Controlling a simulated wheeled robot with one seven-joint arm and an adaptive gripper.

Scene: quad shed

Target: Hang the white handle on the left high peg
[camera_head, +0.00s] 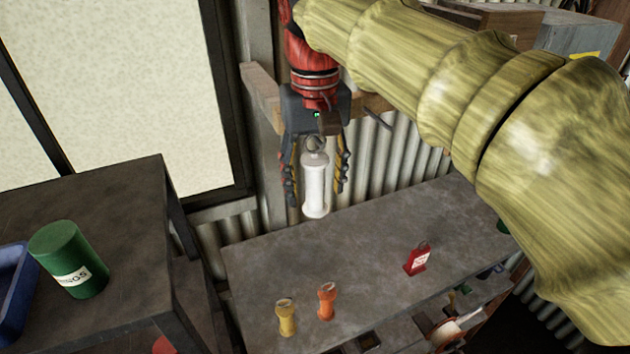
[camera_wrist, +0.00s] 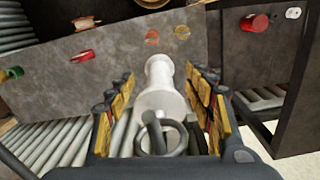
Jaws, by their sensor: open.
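The white handle (camera_head: 315,187) hangs upright, with a grey ring at its top, in front of the corrugated wall. My gripper (camera_head: 316,193) points down around it, open, with one finger on each side. In the wrist view, the white handle (camera_wrist: 159,92) lies between the spread fingers of my gripper (camera_wrist: 160,76), with gaps on both sides. A dark grey peg (camera_wrist: 180,136) appears to pass through the ring. In the head view, my gripper mostly hides this peg. Another peg (camera_head: 377,119) sticks out from the wooden rail to the right.
The wooden rail (camera_head: 262,95) crosses the wall behind my gripper. Below is a grey bench (camera_head: 370,250) with a yellow piece (camera_head: 286,318), an orange piece (camera_head: 326,302) and a red tag (camera_head: 417,260). A green can (camera_head: 66,257) and blue bin (camera_head: 12,285) stand on the left table.

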